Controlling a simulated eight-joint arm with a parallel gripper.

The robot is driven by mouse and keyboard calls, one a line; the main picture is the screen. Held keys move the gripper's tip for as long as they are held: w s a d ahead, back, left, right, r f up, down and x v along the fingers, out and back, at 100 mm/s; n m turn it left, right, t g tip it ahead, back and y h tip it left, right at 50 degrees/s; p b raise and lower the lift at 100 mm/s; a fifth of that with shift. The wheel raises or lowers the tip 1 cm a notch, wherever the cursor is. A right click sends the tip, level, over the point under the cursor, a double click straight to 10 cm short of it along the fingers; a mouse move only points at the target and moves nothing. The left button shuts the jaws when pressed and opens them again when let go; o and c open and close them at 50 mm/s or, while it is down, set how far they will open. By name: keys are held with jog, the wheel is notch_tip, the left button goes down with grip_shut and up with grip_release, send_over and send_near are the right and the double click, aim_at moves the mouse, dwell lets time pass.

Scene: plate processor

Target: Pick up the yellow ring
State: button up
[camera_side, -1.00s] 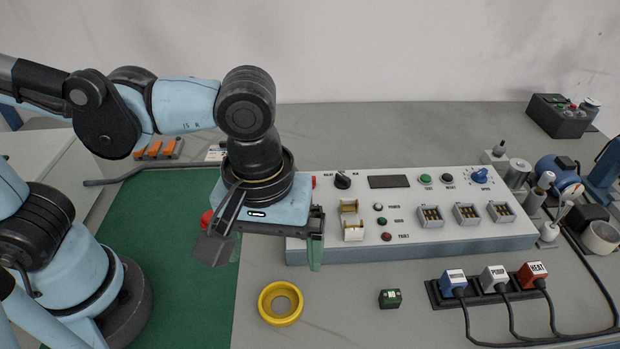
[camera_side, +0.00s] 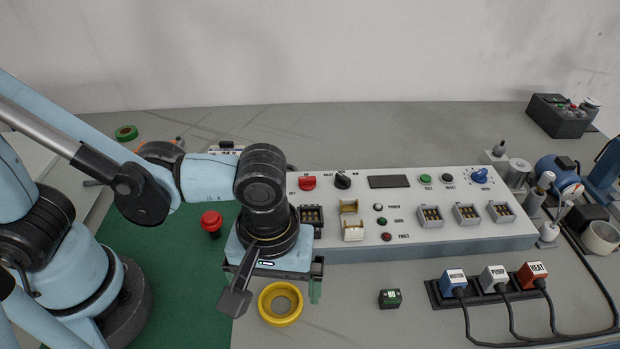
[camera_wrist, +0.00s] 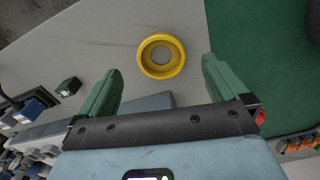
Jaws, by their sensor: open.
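The yellow ring (camera_side: 281,303) lies flat on the grey table, close to the edge of the green mat. It also shows in the wrist view (camera_wrist: 161,56), ahead of the fingertips and roughly centred between them. My gripper (camera_wrist: 160,75) is open and empty, its two green fingers wide apart. In the side view my gripper (camera_side: 272,292) hangs just behind the ring and above the table. One finger is hidden there by my own wrist parts.
A control panel (camera_side: 450,232) with knobs and buttons stands behind and to the right. A power strip (camera_side: 490,290) with plugs and cables is farther right. A red button (camera_side: 211,221) stands on the green mat (camera_side: 180,300).

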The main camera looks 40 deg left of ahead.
aim_at(281, 306)
jog(key=f, duration=0.2)
jog(key=shift+w+a+f, duration=0.25)
jog(key=shift+w+f, duration=0.05)
jog(key=shift+f, duration=1.15)
jog(key=shift+c, duration=0.2)
jog(key=c, duration=1.1)
jog(key=shift+o, duration=0.2)
jog(key=shift+r, duration=0.2)
